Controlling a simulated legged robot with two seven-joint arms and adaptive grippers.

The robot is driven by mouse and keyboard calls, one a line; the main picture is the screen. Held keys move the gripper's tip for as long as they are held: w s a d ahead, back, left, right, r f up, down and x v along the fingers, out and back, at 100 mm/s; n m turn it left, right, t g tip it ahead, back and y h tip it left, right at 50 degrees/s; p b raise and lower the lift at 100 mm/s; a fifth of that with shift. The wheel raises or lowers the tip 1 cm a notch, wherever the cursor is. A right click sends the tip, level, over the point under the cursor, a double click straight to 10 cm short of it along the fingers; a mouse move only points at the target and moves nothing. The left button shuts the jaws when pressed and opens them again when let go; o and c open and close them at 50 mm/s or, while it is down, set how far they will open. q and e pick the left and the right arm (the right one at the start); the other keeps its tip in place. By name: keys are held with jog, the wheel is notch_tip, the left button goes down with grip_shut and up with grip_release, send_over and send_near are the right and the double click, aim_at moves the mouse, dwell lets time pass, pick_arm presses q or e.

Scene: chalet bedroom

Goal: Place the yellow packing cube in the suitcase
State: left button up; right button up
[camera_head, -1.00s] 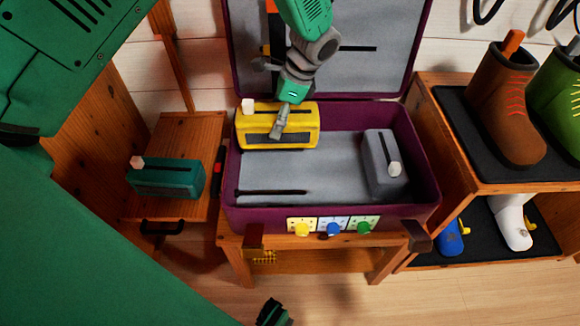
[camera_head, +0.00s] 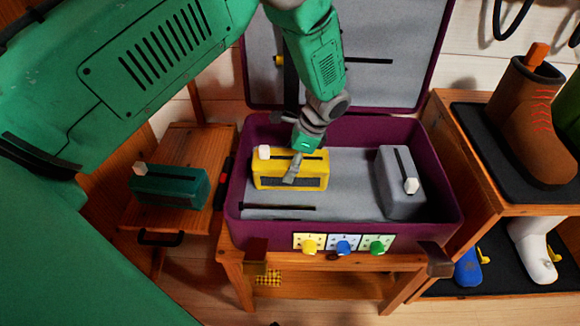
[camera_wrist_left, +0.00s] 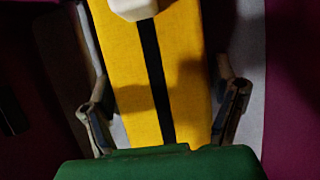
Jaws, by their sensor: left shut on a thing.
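The yellow packing cube (camera_head: 310,176) has a black stripe and a white knob. It is inside the open purple suitcase (camera_head: 420,222), in the left back part, low near the grey floor; I cannot tell whether it touches the floor. My left gripper (camera_head: 297,170) comes from above and is shut on the cube. In the left wrist view the cube (camera_wrist_left: 185,60) lies between the two fingers (camera_wrist_left: 170,112). A grey packing cube (camera_head: 394,192) sits in the right part of the suitcase. My right gripper is not in view.
A teal packing cube (camera_head: 172,187) sits on a wooden stand (camera_head: 150,215) at the left. The suitcase rests on a wooden bench (camera_head: 240,270). Its raised lid (camera_head: 375,85) stands behind. A shoe rack (camera_head: 478,215) with boots stands at the right. Free suitcase floor lies between the cubes.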

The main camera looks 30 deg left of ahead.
pick_arm(q)
jog(key=shift+f, duration=0.45)
jog(key=shift+r, duration=0.15)
jog(key=o, duration=1.3)
jog(key=p+v, duration=0.4)
jog(key=v, duration=0.8)
